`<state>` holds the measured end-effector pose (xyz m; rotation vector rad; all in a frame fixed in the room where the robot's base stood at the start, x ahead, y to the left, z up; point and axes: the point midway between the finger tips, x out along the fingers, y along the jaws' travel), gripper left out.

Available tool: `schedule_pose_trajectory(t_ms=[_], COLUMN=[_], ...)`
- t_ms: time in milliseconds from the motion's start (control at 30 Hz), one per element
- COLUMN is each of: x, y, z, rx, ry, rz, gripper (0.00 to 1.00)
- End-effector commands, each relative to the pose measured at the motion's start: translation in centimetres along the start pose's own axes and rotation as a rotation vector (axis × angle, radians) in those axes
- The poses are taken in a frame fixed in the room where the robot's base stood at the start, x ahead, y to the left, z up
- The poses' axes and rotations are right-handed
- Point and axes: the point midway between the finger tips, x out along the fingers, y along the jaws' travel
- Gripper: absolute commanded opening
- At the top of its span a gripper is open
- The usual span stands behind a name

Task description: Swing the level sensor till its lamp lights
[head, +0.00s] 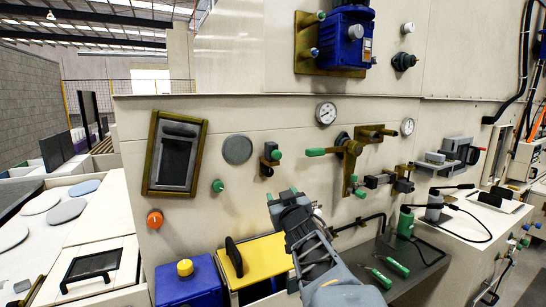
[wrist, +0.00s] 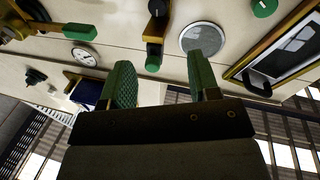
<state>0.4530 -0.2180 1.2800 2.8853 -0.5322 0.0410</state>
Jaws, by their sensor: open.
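No part is labelled as the level sensor. A small brass-coloured wall fitting (head: 268,161) with a dark knob and a green tip may be it; I cannot tell for sure. It also shows in the wrist view (wrist: 155,52), seen beyond the gap between my fingers, apart from them. My gripper (head: 281,194) is open and empty, below and a little right of that fitting in the head view. Its green finger pads show in the wrist view (wrist: 164,72). I cannot make out a lit lamp.
A grey disc (head: 237,150) and a brass-framed panel (head: 175,153) are on the wall to the left. A brass valve with a green handle (head: 316,152) sticks out to the right. A yellow-lidded bin (head: 262,262) and a blue canister (head: 188,283) stand below.

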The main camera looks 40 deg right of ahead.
Motion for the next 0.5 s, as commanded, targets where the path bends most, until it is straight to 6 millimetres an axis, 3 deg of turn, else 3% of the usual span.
schedule_pose_trajectory(t_ms=[33,200,367,500], x=[0.4,0.4,0.2,1.2], y=[1.4,3.6,4.4,4.3], z=[-0.5,-2.7,-3.7,-4.5], rx=[-0.016,-0.059,-0.08,-0.084], ry=[0.068,0.252,0.332,0.355], rz=[-0.004,-0.073,-0.124,-0.143], gripper=[0.56,0.56,0.56,0.56])
